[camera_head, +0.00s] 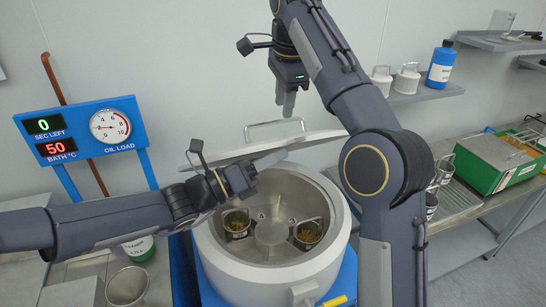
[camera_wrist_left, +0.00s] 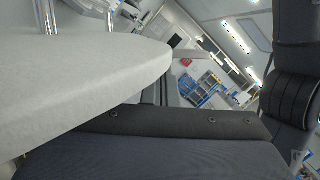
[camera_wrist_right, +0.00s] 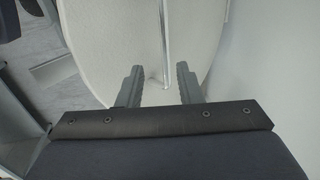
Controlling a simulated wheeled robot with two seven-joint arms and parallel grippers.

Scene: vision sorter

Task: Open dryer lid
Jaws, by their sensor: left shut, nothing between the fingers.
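The dryer (camera_head: 215,250) stands in the middle of the head view. Its pale lid (camera_head: 225,155) is raised at a shallow tilt, seen nearly edge-on, so the drum inside shows. The lid's bar handle (camera_head: 275,124) stands on its upper face. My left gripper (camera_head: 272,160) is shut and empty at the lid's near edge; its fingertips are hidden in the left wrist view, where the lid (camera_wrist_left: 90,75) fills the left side. My right gripper (camera_head: 288,103) points down above the handle. In the right wrist view its fingers (camera_wrist_right: 159,85) are open, with the handle bar (camera_wrist_right: 165,45) showing between and beyond them.
Two baskets (camera_head: 237,224) (camera_head: 308,234) sit inside the drum. A blue gauge panel (camera_head: 85,133) stands at left, with a metal cup (camera_head: 127,287) below. A shelf (camera_head: 425,93) with a blue bottle (camera_head: 441,65) and a green box (camera_head: 500,170) are at right.

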